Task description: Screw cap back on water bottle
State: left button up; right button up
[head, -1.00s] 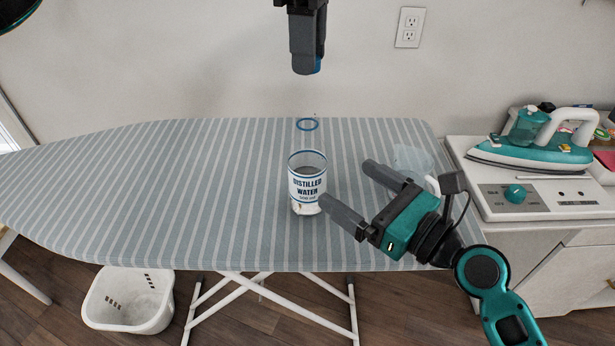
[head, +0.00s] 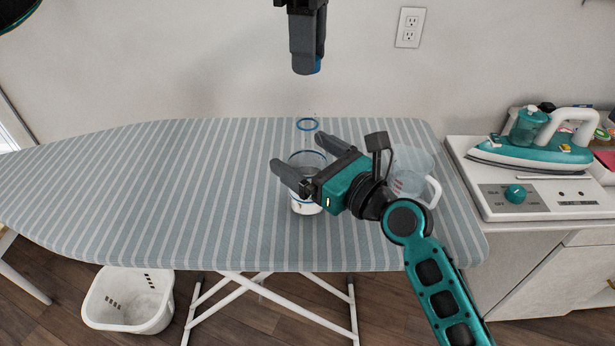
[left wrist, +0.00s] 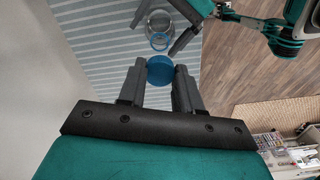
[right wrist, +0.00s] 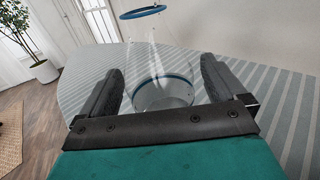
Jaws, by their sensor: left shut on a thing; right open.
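The clear water bottle (head: 304,207) stands on the striped ironing board (head: 150,200), its printed label now mostly hidden by my right gripper. A blue ring at its neck (head: 307,124) shows above. My right gripper (head: 298,152) is open, with a finger on either side of the bottle's body; the right wrist view shows the bottle (right wrist: 163,92) between the fingers. I cannot tell if they touch it. My left gripper (head: 307,70) is shut on the blue cap (left wrist: 160,70), held well above the bottle. In the head view only a sliver of the cap shows.
A clear measuring jug (head: 425,165) stands on the board just right of the bottle, partly behind my right arm. A teal and white iron (head: 530,150) sits on the cabinet at right. A white basket (head: 130,300) is on the floor. The board's left side is clear.

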jog(key=c, duration=1.5)
pick_arm(q)
jog(key=shift+f, duration=2.5)
jog(key=shift+f, duration=0.1)
jog(key=shift+f, duration=0.8)
jog(key=shift+f, duration=0.55)
